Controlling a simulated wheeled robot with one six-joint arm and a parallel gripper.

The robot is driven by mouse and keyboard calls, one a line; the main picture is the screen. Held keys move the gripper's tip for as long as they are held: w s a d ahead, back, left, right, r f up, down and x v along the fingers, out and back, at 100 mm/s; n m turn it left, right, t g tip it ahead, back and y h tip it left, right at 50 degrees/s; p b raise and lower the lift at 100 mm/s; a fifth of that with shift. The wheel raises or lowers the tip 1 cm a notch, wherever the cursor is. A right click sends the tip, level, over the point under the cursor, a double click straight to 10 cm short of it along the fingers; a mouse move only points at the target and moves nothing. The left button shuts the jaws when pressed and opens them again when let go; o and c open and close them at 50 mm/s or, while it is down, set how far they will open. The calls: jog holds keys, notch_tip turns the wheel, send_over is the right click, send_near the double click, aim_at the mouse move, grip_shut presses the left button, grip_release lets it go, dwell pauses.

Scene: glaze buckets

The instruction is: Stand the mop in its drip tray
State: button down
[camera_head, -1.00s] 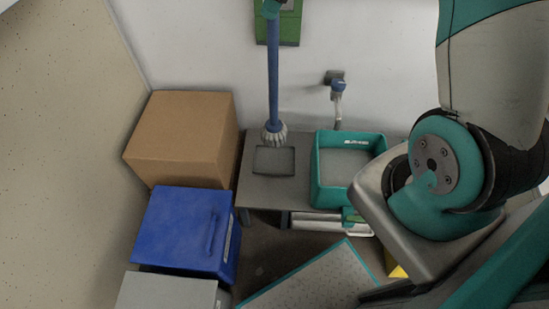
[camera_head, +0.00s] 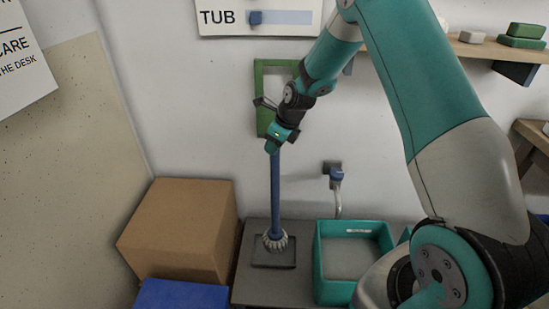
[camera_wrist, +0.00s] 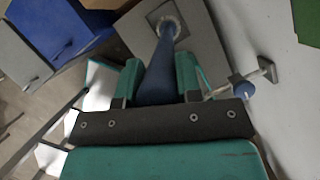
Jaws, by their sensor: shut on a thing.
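The mop has a blue handle (camera_head: 275,195) and a pale stringy head (camera_head: 275,239). It stands close to upright, with its head over the dark square drip tray (camera_head: 288,262) on the grey bench. The head appears within the tray's outline, towards its back; I cannot tell whether it touches the tray floor. My gripper (camera_head: 273,147) is shut on the top of the handle. In the wrist view the handle (camera_wrist: 158,80) runs between my fingers (camera_wrist: 160,82) down to the mop head (camera_wrist: 169,28) at the tray (camera_wrist: 155,17).
A teal tub (camera_head: 322,262) stands on the bench right of the tray, below a blue-handled tap (camera_head: 336,176). A cardboard box (camera_head: 180,230) and a blue box (camera_head: 180,295) are at the left. A green frame (camera_head: 262,95) hangs behind my gripper.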

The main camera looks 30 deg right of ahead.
jog(key=shift+f, duration=2.3)
jog(key=shift+f, duration=0.15)
jog(key=c, duration=0.8)
grip_release()
